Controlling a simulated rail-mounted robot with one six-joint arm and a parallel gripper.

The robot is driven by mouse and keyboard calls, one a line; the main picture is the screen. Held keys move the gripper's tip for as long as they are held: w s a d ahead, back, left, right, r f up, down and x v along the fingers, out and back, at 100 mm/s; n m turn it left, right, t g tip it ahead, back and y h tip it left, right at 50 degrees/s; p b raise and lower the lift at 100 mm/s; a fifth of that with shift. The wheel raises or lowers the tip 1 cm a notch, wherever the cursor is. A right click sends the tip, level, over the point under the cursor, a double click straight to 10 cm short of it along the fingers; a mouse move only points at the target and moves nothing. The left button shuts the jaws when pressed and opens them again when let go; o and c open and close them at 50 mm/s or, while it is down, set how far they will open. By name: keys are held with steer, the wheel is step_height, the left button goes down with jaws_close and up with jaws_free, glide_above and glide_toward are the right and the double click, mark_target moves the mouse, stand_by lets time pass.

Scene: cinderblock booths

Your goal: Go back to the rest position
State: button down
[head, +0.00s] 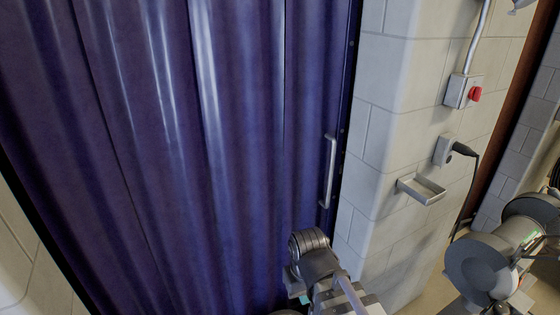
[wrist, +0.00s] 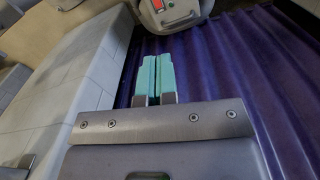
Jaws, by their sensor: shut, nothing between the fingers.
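My gripper (wrist: 155,78) shows in the wrist view with its two teal fingers side by side and touching, with nothing between them. Behind the fingers is the purple corrugated curtain (wrist: 225,65). In the head view my arm is folded low at the bottom middle, in front of the curtain (head: 200,130), and the fingertips are mostly hidden there. The curtain hangs closed across the booth opening, with a metal handle (head: 329,170) at its right edge. My gripper is apart from the handle.
A cinderblock wall (head: 385,130) stands right of the curtain. It carries a red emergency button (head: 474,94), a socket with a plugged black cable (head: 444,150) and a small metal tray (head: 424,190). A grey machine with round drums (head: 478,268) stands at the lower right.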

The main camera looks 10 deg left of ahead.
steer(key=w+d+f+m+b, duration=0.1)
steer(key=d+m, duration=0.3)
steer(key=d, duration=1.2)
steer(key=shift+w+f, duration=0.35)
steer(key=shift+f, duration=0.05)
